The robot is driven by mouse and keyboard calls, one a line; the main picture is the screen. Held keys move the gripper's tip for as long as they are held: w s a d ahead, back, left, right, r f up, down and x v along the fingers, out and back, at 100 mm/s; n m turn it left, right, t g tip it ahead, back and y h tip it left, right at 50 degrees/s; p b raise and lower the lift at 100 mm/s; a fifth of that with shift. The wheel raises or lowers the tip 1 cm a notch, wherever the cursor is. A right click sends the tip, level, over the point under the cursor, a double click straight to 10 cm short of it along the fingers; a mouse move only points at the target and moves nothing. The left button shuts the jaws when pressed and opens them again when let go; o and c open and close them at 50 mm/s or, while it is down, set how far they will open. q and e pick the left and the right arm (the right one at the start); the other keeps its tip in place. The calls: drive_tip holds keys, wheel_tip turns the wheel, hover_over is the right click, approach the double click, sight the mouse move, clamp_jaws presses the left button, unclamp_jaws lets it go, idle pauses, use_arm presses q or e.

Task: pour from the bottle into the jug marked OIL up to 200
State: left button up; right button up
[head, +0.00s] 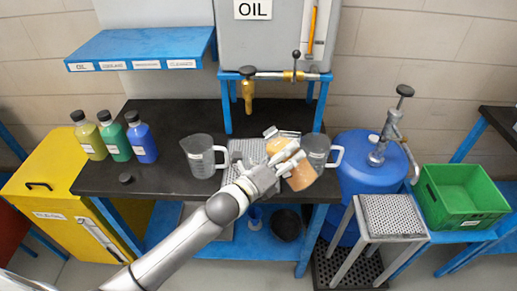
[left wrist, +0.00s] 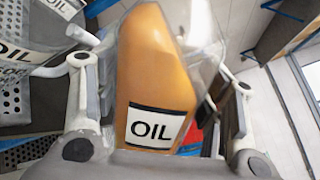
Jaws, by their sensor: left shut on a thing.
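My left gripper (head: 285,158) is shut on a clear bottle of orange liquid (head: 301,177) above the front right of the black bench. The bottle is tilted; its OIL label shows in the left wrist view (left wrist: 152,127). A grey measuring jug (head: 318,148) stands just behind and right of the bottle, partly hidden by it. A second grey jug (head: 200,155) stands to the left. The left wrist view shows an OIL label (left wrist: 15,52) at its left edge. I cannot match it to a jug for certain. No stream or fill level is readable. My right gripper is not in view.
A perforated grey tray (head: 240,150) lies between the jugs. Yellow, green and blue bottles (head: 115,140) stand at the bench's left. An OIL tank (head: 272,40) with a brass tap is behind. A blue drum (head: 365,165) and green crate (head: 460,195) are to the right.

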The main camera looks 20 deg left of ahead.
use_arm(q)
drive_tip(key=shift+d, duration=0.1)
drive_tip(key=shift+s+d+f+n+b, duration=0.1)
drive_tip(key=shift+d+f+n+b, duration=0.1)
drive_tip(key=shift+f+n+b, duration=0.85)
idle(0.6)
drive_tip(key=shift+s+d+r+n+p, duration=0.1)
drive_tip(key=shift+r+n+p, duration=0.35)
drive_tip(key=shift+r+n, duration=0.4)
idle(0.6)
drive_tip(key=shift+w+a+r+n+p, duration=0.3)
drive_tip(key=shift+a+r+n+p, duration=0.25)
drive_tip(key=shift+n+p, duration=0.25)
idle(2.5)
drive_tip(key=shift+n, duration=0.3)
idle(1.2)
